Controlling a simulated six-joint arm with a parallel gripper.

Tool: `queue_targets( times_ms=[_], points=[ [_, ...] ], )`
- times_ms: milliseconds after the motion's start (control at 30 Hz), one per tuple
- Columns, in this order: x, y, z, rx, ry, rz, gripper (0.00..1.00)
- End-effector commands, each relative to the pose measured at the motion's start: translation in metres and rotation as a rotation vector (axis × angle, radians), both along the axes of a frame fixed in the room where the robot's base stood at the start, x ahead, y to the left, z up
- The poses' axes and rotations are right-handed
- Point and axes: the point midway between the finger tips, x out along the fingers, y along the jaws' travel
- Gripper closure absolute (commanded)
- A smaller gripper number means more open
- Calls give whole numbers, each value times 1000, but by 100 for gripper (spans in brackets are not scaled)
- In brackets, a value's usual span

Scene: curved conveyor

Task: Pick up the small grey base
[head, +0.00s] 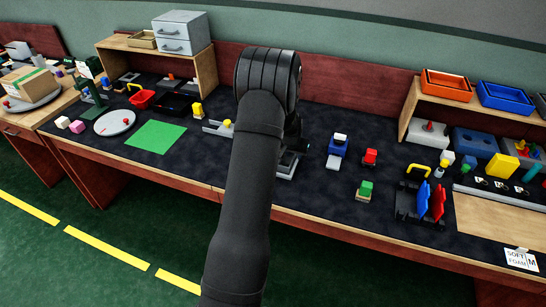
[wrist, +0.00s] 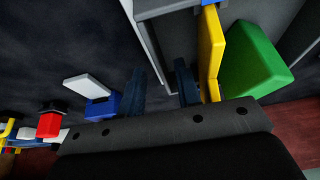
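A light grey flat base (head: 287,165) lies on the dark bench mat in the head view, partly hidden by my arm. I cannot tell for sure that it is the small grey base. In the wrist view a grey piece (wrist: 150,42) with a long straight edge stands beyond and between my fingers. My gripper (wrist: 161,88) is open, its two dark blue fingers apart, with no object clearly held. A yellow plate (wrist: 211,50) and a green block (wrist: 256,62) are close to the right finger. In the head view my arm hides most of the gripper.
A blue block with a white part (head: 337,147), a red block (head: 370,157) and a green block on a light base (head: 365,189) stand to the right. A black rack with blue and red plates (head: 422,202) is farther right. A green sheet (head: 156,136) lies left.

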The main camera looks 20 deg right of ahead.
Motion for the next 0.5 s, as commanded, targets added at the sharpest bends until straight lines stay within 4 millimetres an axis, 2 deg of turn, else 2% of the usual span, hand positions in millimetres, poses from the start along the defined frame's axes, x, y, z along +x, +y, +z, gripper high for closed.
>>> queue_targets(
  times_ms=[100, 500],
  points=[
    [1, -2, -6, -1, 1, 0, 69],
    [1, -2, -7, 0, 0, -1, 69]
  ],
)
